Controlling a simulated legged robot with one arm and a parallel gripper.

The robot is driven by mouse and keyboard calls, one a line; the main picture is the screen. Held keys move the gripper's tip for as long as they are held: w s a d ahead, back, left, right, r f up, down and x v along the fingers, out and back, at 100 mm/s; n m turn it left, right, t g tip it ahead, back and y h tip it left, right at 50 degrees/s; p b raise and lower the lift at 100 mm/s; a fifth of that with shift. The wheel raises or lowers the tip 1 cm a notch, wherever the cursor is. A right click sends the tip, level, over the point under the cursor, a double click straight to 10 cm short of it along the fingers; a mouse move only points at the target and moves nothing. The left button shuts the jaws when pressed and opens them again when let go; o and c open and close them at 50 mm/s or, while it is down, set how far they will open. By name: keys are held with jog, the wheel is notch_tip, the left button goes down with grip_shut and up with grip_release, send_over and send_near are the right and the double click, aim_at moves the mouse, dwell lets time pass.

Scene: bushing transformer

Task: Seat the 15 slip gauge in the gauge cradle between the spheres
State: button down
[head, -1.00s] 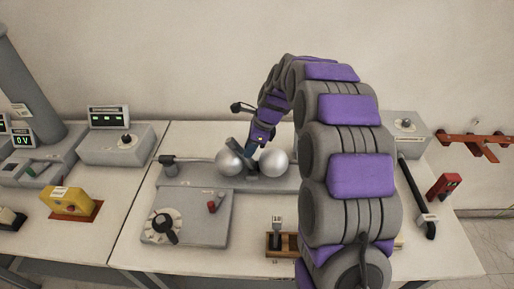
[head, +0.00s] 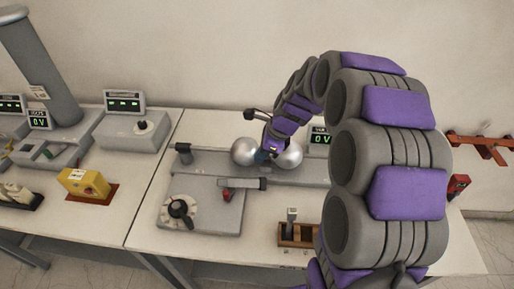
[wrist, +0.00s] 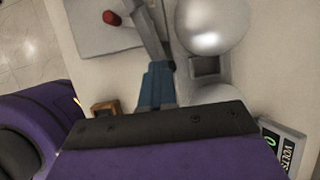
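Two shiny spheres, the left one (head: 244,151) and the right one (head: 289,155), sit on the grey base of the cradle (head: 312,173). One sphere (wrist: 212,25) is large in the wrist view. My gripper (head: 264,158) points down between the spheres. Its blue fingers (wrist: 157,82) look close together; whether they grip anything is unclear. A grey bar with a dark end, possibly the slip gauge (head: 240,183), lies level in front of the spheres, over the back of the control panel. The same bar (wrist: 147,32) runs up from near the fingertips in the wrist view. Its number is unreadable.
The control panel (head: 205,215) carries a black dial and a red lever (head: 227,196). A wooden rack (head: 299,236) holds an upright grey piece (head: 291,214). A voltage display (head: 320,137) stands behind the right sphere. A yellow box (head: 85,183) is on the left table.

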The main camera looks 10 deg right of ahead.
notch_tip(320, 180, up, 14)
jog(key=p, duration=0.3)
jog(key=shift+s, duration=0.2)
jog(key=c, duration=1.4)
grip_release()
jog(key=shift+a, duration=0.35)
jog(key=shift+c, duration=0.2)
jog(key=o, duration=0.8)
jog(key=shift+d, duration=0.45)
jog(key=shift+c, duration=0.2)
jog(key=o, duration=0.3)
jog(key=shift+a, duration=0.25)
